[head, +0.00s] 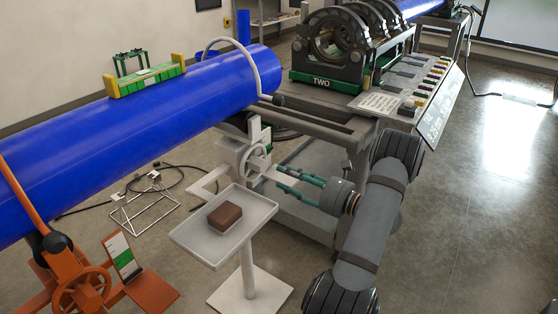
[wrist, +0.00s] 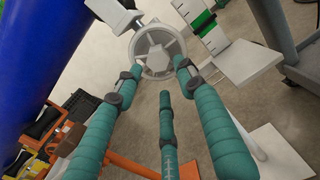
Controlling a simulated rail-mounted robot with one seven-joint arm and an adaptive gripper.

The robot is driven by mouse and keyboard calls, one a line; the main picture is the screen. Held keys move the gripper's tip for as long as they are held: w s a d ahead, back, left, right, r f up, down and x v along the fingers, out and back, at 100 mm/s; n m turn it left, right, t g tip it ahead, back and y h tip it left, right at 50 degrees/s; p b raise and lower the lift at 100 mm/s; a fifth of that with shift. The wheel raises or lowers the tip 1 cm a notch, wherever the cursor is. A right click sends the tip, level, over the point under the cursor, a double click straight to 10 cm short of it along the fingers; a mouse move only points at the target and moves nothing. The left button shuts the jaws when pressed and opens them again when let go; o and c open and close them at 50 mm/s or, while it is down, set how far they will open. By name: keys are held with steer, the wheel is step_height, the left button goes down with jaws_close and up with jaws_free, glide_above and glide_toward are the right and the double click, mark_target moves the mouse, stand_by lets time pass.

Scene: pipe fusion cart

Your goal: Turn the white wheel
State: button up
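The white wheel (head: 256,161) is a small spoked handwheel on a white stand beside the end of the blue pipe. In the wrist view the wheel (wrist: 157,48) faces me beyond the fingertips. My gripper (head: 283,178) has three teal fingers and comes at the wheel from the right. In the wrist view my gripper (wrist: 160,75) is open. Two fingertips overlap the wheel's lower left and lower right rim in the picture, and the third finger sits below it. I cannot tell whether any finger touches the rim.
A white tray (head: 184,236) with a brown block (head: 225,217) stands just in front of the wheel. The blue pipe (head: 150,115) lies behind and left. The fusion cart (head: 340,125) stands behind my gripper. An orange stand with a wheel (head: 82,290) is at lower left. Floor at right is clear.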

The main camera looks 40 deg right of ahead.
mark_target(264, 168)
steer(key=x, duration=1)
steer(key=shift+a, duration=0.3)
steer(key=shift+s, duration=0.1)
steer(key=c, duration=0.3)
jaws_close()
